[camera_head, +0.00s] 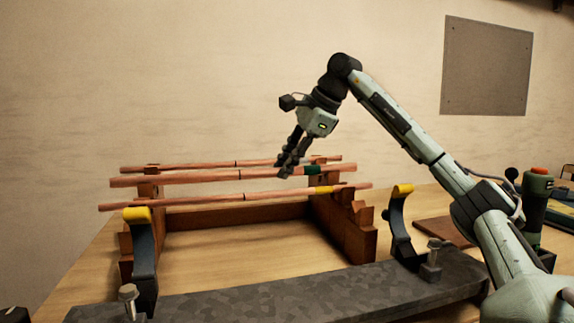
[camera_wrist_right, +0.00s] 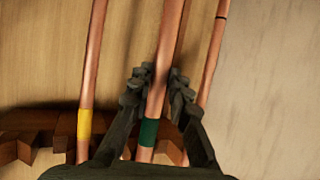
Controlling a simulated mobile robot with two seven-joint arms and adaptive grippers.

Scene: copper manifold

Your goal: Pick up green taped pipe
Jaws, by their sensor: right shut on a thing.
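The green taped pipe (camera_head: 215,177) is a copper rod lying across the wooden rack, the middle one of three; its green band (camera_head: 314,169) is near the right end. In the right wrist view the green band (camera_wrist_right: 148,132) lies between my fingers' bases. My right gripper (camera_head: 286,172) reaches down from above and is shut on this pipe, just left of the band. In the right wrist view its fingertips (camera_wrist_right: 154,76) sit on both sides of the pipe. My left gripper is in neither view.
A yellow-taped pipe (camera_head: 225,198) lies in front and another pipe (camera_head: 208,165) behind, both close. The notched wooden rack (camera_head: 345,232) stands on the table. In front, a grey metal bar (camera_head: 290,297) carries two yellow-tipped hooks (camera_head: 145,255). Power tools stand at right.

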